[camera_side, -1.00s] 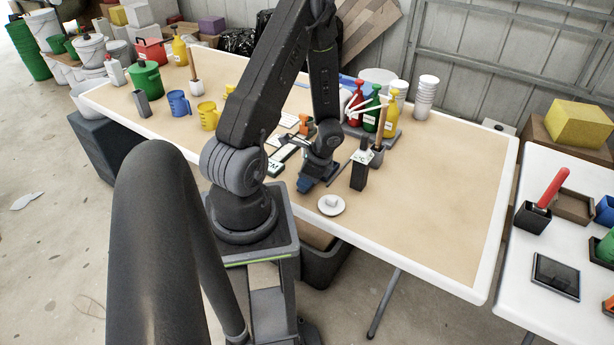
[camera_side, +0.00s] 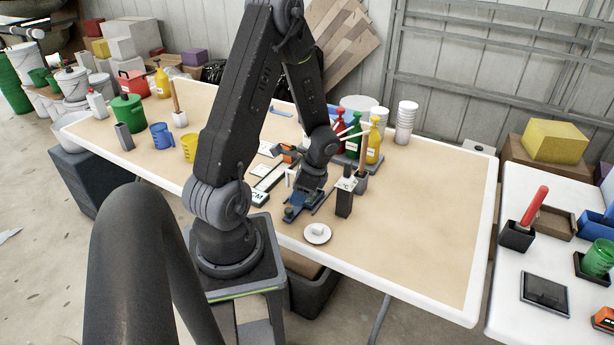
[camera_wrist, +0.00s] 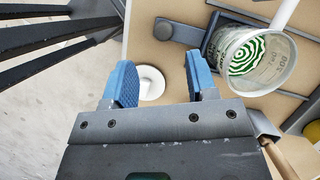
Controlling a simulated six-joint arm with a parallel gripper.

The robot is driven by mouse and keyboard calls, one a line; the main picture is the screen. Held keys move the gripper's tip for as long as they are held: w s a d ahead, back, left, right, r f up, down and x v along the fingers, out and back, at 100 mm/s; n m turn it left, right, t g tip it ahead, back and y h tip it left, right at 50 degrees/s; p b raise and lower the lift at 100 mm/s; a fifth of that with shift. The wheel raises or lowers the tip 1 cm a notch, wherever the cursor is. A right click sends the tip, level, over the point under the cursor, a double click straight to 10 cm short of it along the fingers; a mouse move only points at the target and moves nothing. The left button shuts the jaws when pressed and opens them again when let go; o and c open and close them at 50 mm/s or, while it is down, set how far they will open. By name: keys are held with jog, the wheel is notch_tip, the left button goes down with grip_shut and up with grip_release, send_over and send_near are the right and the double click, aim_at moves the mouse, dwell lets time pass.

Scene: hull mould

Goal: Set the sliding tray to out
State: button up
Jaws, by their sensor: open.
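The sliding tray (camera_side: 303,201) appears as a small blue-grey unit on the near side of the table, in front of my arm. A round knob (camera_side: 290,213) on a short bar sticks out at its near-left end. In the wrist view the knob (camera_wrist: 163,29) and bar join the dark tray edge (camera_wrist: 208,36), and a clear cup (camera_wrist: 268,75) with a green-and-white ringed pattern inside covers much of the tray. My gripper (camera_wrist: 160,80) is open and empty, its blue fingers apart, with the knob ahead of them. In the side view its fingertips are hard to make out.
A white saucer with a small white piece (camera_side: 317,234) lies near the front edge. A dark upright holder (camera_side: 344,199) stands to the right. Red, green and yellow bottles (camera_side: 374,142) stand behind. The right part of the table (camera_side: 430,220) is clear.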

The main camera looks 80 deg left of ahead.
jog(key=v, duration=0.6)
jog(key=shift+r, duration=0.35)
jog(key=shift+w, duration=0.15)
jog(key=w+d+r+n+t, duration=0.2)
jog(key=w+d+r+t, duration=0.2)
jog(key=d+r, duration=0.65)
jog(key=s+d+r+n+t+h, duration=0.1)
jog(key=s+d+r+t, duration=0.1)
jog(key=d+r, duration=0.3)
jog(key=s+d+r+n+t, duration=0.1)
jog(key=s+d+r+t, duration=0.2)
jog(key=d, duration=0.5)
jog(key=shift+d+r+t+h, duration=0.3)
jog(key=shift+r+t+h, duration=0.1)
jog(key=shift+r, duration=0.5)
